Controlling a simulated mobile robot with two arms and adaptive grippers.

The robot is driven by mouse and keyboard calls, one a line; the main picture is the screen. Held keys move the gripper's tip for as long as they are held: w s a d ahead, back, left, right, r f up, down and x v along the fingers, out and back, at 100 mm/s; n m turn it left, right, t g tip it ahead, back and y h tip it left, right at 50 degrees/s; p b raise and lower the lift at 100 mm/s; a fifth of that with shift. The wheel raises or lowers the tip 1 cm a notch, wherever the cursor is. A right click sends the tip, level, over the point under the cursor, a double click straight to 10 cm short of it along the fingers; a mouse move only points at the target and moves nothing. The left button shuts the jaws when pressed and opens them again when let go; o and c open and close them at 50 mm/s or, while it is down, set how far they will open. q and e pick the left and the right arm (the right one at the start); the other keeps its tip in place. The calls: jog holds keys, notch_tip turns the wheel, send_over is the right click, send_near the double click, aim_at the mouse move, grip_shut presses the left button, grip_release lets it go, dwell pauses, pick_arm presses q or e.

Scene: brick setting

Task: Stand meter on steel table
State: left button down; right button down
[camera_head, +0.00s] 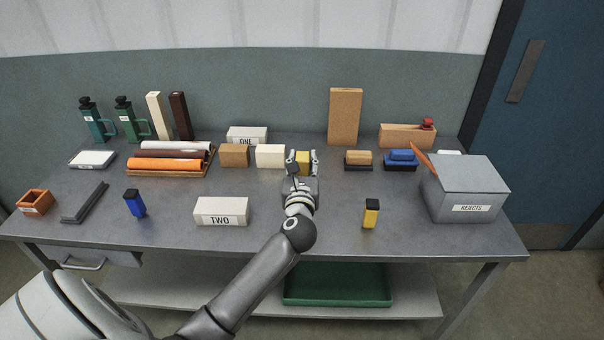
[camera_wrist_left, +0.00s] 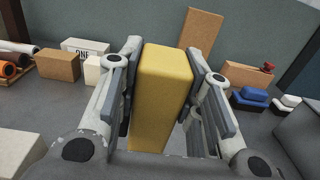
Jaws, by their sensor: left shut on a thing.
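My left gripper (camera_head: 301,160) is shut on a yellow block-shaped thing (camera_wrist_left: 166,88), gripped between its two fingers; in the head view the thing (camera_head: 304,168) is partly hidden by the gripper. It stands roughly upright in the wrist view. I cannot tell whether it touches the steel table (camera_head: 310,228) or whether it is the meter. My right gripper is not in view.
Beside the gripper stand a cream block (camera_head: 270,156) on the left and a tan-topped brush (camera_head: 358,160) on the right. A TWO block (camera_head: 221,211), a small yellow black-topped thing (camera_head: 371,213) and a REJECTS box (camera_head: 466,188) lie nearer. Bare tabletop shows between them.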

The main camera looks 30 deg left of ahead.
pick_arm(q)
notch_tip(320, 180, down, 3)
jog(key=shift+w+a+f, duration=0.1)
jog(key=shift+f, duration=0.1)
jog(key=c, duration=1)
grip_release()
jog(key=shift+f, duration=0.1)
jog(key=shift+s, duration=0.2)
jog(key=b, duration=0.2)
send_near(302, 174)
jog(key=shift+w+a+f, duration=0.1)
jog(key=shift+a+f, duration=0.05)
jog(key=shift+f, duration=0.65)
